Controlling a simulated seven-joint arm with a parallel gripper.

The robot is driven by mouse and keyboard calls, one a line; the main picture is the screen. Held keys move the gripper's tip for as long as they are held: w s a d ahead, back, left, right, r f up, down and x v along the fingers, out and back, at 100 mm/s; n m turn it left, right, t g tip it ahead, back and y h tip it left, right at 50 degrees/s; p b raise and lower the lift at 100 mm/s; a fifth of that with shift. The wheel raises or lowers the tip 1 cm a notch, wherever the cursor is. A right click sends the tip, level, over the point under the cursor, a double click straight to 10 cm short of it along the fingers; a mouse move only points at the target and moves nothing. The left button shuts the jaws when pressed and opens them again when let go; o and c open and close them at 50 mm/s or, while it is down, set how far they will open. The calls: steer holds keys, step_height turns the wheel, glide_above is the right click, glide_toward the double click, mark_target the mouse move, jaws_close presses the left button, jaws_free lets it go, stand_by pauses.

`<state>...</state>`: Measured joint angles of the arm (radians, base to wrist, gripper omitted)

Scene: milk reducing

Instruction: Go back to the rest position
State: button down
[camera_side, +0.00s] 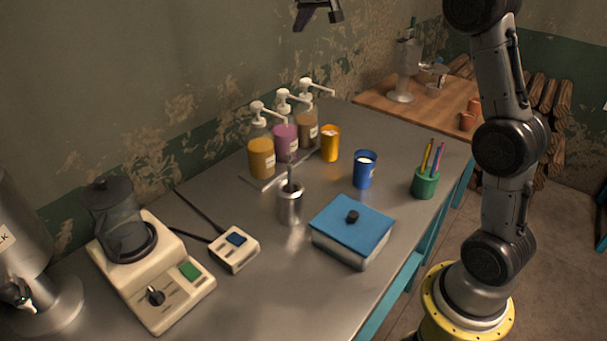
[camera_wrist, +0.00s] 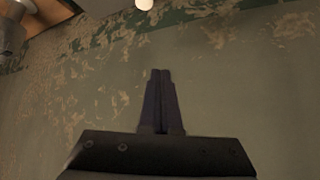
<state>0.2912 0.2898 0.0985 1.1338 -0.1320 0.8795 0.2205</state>
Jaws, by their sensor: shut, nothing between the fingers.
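My gripper (camera_wrist: 160,75) shows in the wrist view with its two dark fingers pressed together and nothing between them. The peeling wall fills the space behind it. In the side view, only part of my gripper (camera_side: 306,22) shows at the top edge, high above the metal table and near the wall. It is clear of everything on the table. My arm rises from its yellow base at the right and leaves the picture at the top.
The metal table (camera_side: 300,275) holds a blender (camera_side: 150,265), a small scale (camera_side: 234,248), a metal cup (camera_side: 290,205), syrup pump bottles (camera_side: 285,140), a blue cup (camera_side: 365,170), an orange cup (camera_side: 330,145), a green pen holder (camera_side: 425,184) and a blue-lidded box (camera_side: 352,230). A metal milk container (camera_side: 25,250) stands at the left.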

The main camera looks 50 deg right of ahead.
steer(key=s+a+r+n+y, duration=0.1)
steer(key=s+a+r, duration=0.1)
steer(key=s+a, duration=0.6)
steer(key=s+a+r+n+y, duration=0.15)
steer(key=s+a, duration=0.35)
steer(key=s, duration=0.6)
steer(key=s+a+f+n+g, duration=0.1)
steer(key=s+a+f, duration=0.2)
steer(key=s+f, duration=0.6)
steer(key=s+a+f+n+g+y, duration=0.1)
steer(key=s+a+f+n, duration=0.1)
steer(key=s+f, duration=0.7)
steer(key=shift+s+a, duration=0.5)
steer(key=shift+s, duration=0.6)
